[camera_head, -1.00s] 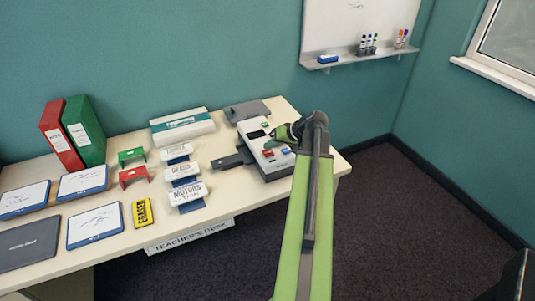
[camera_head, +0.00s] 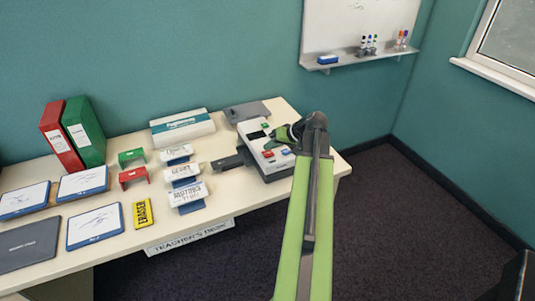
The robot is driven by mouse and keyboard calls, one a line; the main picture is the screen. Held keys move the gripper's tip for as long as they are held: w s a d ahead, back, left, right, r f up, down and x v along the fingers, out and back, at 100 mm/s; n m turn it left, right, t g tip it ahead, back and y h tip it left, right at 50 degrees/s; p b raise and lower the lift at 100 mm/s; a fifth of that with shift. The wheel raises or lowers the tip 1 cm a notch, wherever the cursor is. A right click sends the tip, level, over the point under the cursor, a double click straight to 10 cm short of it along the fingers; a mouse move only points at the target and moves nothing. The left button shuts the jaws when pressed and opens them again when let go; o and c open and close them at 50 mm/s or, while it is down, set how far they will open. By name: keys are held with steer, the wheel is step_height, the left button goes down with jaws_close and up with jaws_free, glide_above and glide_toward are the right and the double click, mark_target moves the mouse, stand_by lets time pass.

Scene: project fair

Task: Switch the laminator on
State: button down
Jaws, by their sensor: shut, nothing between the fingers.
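The laminator (camera_head: 256,151) is a white and grey machine at the right end of the desk. Its top carries a dark panel, a green button (camera_head: 265,125), a red button (camera_head: 268,154) and a blue one (camera_head: 285,152). My gripper (camera_head: 276,133) is shut and empty, over the right part of the laminator's top, close to the green button. The fingertips are small here, and I cannot tell whether they touch the machine. My arm hides part of its right side.
A whiteboard ledge (camera_head: 360,57) is on the wall. Floor to the right is clear.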

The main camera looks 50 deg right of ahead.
mark_target(271, 154)
steer(key=shift+f, duration=0.1)
stand_by(0.5)
steer(key=shift+s+f+b, duration=0.1)
steer(key=shift+f+b, duration=0.25)
steer(key=shift+b, duration=0.1)
steer(key=shift+f, duration=0.2)
steer(key=shift+r, duration=0.1)
stand_by(0.3)
steer(key=shift+r+p, duration=0.5)
steer(key=shift+r, duration=0.1)
step_height(271, 154, up, 6)
steer(key=p, duration=0.6)
